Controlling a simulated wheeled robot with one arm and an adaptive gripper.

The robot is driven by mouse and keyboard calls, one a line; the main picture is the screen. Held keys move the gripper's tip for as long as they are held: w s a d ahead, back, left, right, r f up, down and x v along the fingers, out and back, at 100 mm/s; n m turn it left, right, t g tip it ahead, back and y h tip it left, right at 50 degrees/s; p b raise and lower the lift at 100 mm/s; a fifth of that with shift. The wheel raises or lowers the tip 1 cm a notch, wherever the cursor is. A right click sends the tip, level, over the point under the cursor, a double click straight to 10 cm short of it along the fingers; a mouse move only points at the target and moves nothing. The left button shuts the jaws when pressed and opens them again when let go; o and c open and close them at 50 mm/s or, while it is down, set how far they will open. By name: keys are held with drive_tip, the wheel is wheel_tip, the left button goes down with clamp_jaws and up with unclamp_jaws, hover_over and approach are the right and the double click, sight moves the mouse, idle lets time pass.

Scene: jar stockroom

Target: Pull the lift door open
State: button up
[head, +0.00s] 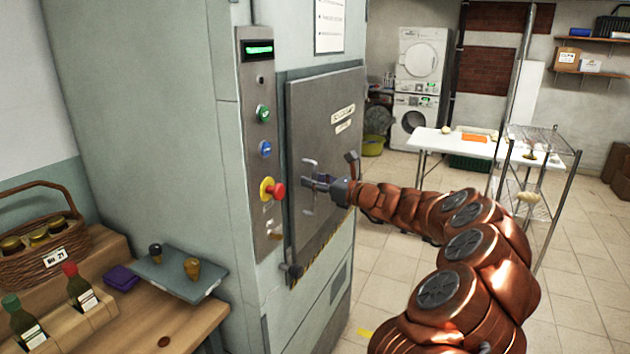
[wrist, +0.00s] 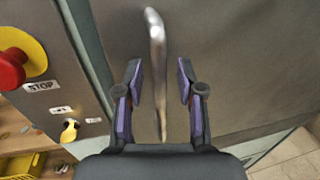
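The lift door (head: 325,115) is a grey metal panel in the front of a tall grey-green cabinet. It looks shut, or very nearly so. Its upright metal handle (head: 308,206) is near the left edge of the door. My gripper (head: 309,184) is at the handle, reaching in from the right. In the wrist view the handle (wrist: 155,28) runs up between the two fingers of my gripper (wrist: 159,78). The fingers are apart, with a gap on each side of the handle, and hold nothing. The lower end of the handle shows between them.
Left of the door is a control panel (head: 258,150) with buttons and a red stop knob (head: 276,191). A wooden bench (head: 150,325) with a basket and bottles stands at the left. A white table (head: 440,141) and wire rack (head: 535,160) stand behind my arm. Floor beside the cabinet is clear.

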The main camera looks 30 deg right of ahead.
drive_tip(key=shift+c, duration=0.3)
clamp_jaws()
idle(0.3)
